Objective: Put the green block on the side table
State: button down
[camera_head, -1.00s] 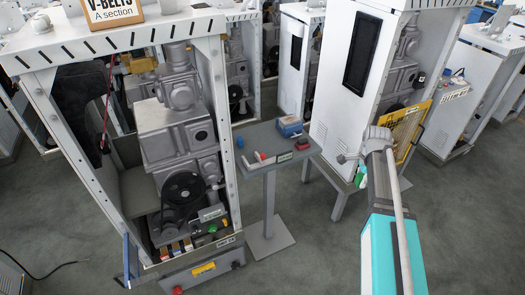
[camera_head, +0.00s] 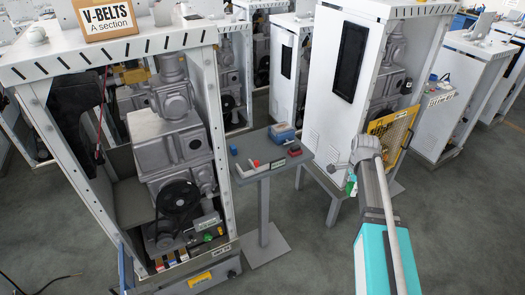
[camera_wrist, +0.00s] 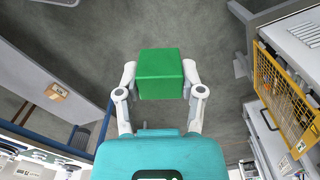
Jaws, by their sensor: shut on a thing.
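In the wrist view the green block (camera_wrist: 161,74) sits between the two fingers of my gripper (camera_wrist: 160,80), which is shut on it. The grey floor shows beyond it. In the head view my gripper is mostly hidden behind my arm, and a small bit of green (camera_head: 351,186) shows at the arm's end, low by the front white cabinet. The side table (camera_head: 251,171) is a small grey table on one post, left of my arm. A blue item, a red-and-white item, a blue box (camera_head: 281,131) and a red item (camera_head: 295,153) lie on its top.
A tall white cabinet (camera_head: 345,75) stands behind to the right, with a yellow mesh guard (camera_head: 392,130) beside my arm. The front of the side table's top has bare room.

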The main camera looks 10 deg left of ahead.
aim_at(258, 140)
jog(key=u, duration=0.8)
jog(key=i, duration=1)
